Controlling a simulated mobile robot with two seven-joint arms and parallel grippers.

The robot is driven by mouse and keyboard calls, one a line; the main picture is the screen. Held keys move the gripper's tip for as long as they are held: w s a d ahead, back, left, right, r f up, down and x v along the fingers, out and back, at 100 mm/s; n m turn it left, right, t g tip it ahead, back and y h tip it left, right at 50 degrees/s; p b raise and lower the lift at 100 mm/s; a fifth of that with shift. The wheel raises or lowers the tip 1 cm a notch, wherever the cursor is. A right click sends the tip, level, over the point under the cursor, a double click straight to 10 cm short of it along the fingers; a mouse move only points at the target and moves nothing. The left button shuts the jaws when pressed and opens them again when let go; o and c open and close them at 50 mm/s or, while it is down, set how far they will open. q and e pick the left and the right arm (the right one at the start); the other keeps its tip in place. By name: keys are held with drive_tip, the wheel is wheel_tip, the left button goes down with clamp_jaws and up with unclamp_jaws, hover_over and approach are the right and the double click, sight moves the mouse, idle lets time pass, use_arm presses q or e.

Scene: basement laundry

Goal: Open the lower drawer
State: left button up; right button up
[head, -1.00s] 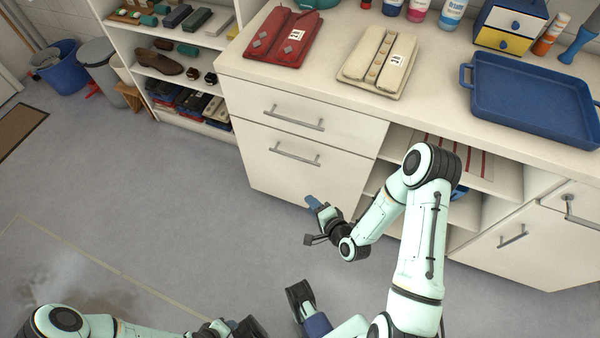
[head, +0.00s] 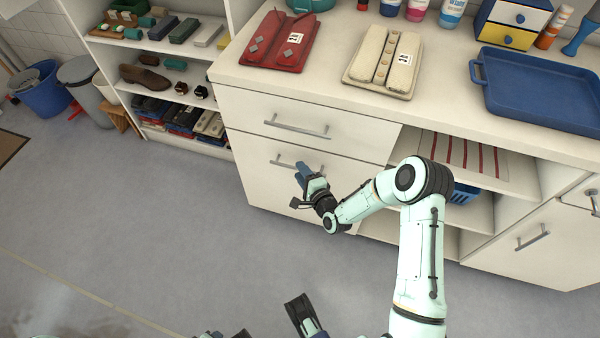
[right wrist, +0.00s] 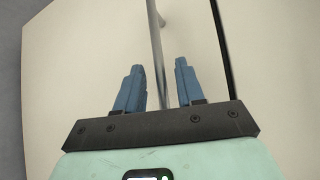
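The lower drawer (head: 262,187) is the tall cream front under the upper drawer (head: 255,112) in the left part of the counter unit, and it is shut. Its bar handle (head: 283,163) runs across near the top and is partly hidden by my right gripper (head: 302,172). In the right wrist view the handle (right wrist: 155,45) runs between the two blue fingers of the gripper (right wrist: 158,85), which are apart. I cannot tell whether a finger touches the bar. My left gripper (head: 300,312) is low in the head view, and its finger state is unclear.
A wide shelf opening with a blue basket (head: 462,193) lies right of the drawers, partly behind my right arm. An open shelf (head: 165,75) stands at the left. The floor (head: 170,240) before the drawers is clear.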

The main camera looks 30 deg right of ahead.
use_arm(q)
drive_tip(key=shift+w+a+f, duration=0.1)
drive_tip(key=shift+w, duration=0.1)
use_arm(e)
drive_tip(key=shift+w, duration=0.5)
drive_tip(key=shift+c, duration=0.3)
clamp_jaws()
drive_tip(key=shift+s+a, duration=0.1)
